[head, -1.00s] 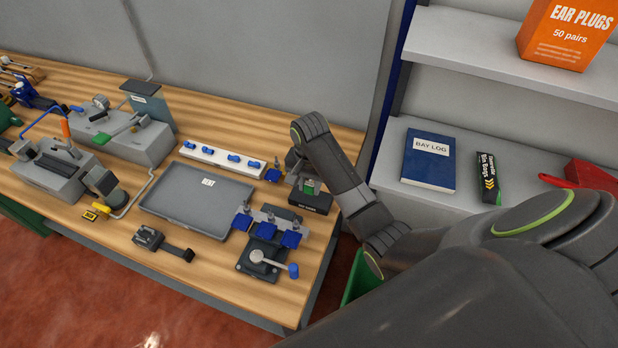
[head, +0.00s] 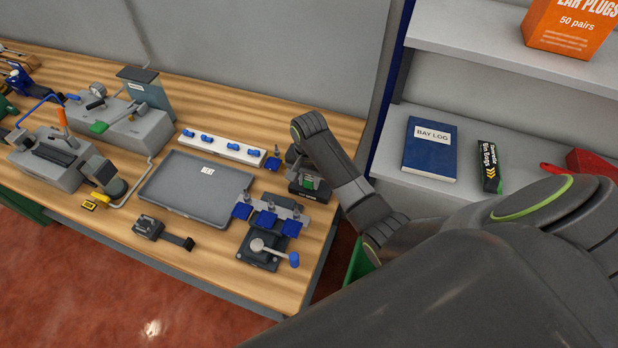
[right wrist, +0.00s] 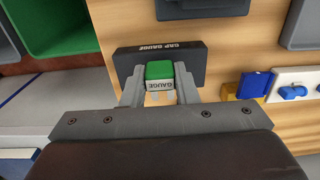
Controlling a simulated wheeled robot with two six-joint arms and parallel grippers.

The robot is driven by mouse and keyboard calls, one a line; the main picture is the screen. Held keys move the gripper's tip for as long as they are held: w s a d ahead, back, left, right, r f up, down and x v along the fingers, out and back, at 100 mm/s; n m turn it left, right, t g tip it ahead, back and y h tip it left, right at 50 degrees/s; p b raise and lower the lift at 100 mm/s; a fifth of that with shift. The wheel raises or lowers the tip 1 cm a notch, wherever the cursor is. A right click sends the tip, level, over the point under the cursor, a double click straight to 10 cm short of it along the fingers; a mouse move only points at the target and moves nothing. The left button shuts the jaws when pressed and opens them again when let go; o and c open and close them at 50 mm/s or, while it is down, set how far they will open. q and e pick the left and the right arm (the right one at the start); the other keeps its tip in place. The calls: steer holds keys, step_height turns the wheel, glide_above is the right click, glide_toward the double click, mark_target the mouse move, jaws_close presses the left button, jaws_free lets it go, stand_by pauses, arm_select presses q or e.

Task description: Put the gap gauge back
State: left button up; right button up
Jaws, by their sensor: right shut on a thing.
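The gap gauge (right wrist: 160,72), a small block with a green top and a white label, sits between the fingers of my right gripper (right wrist: 160,84), which is shut on it. In the head view the gauge (head: 308,182) shows as a green spot under my right gripper (head: 303,176). The black holder marked GAP GAUGE (right wrist: 193,66) lies right at the gauge; in the head view the holder (head: 304,193) is at the bench's right end. I cannot tell whether the gauge is seated or just above it. My left gripper is not in view.
A grey tray (head: 160,195) lies left of the holder. A blue-tabbed fixture (head: 272,212) and a lever device (head: 262,250) stand in front. A white strip with blue clips (head: 220,148) lies behind. Shelves (head: 500,110) are to the right.

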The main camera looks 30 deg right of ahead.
steer(key=shift+f, duration=0.3)
steer(key=shift+f, duration=0.55)
stand_by(0.4)
steer(key=o, duration=1.4)
steer(key=shift+c, duration=0.2)
steer(key=shift+r, duration=0.1)
steer(key=shift+r, duration=3.4)
steer(key=shift+s, duration=0.1)
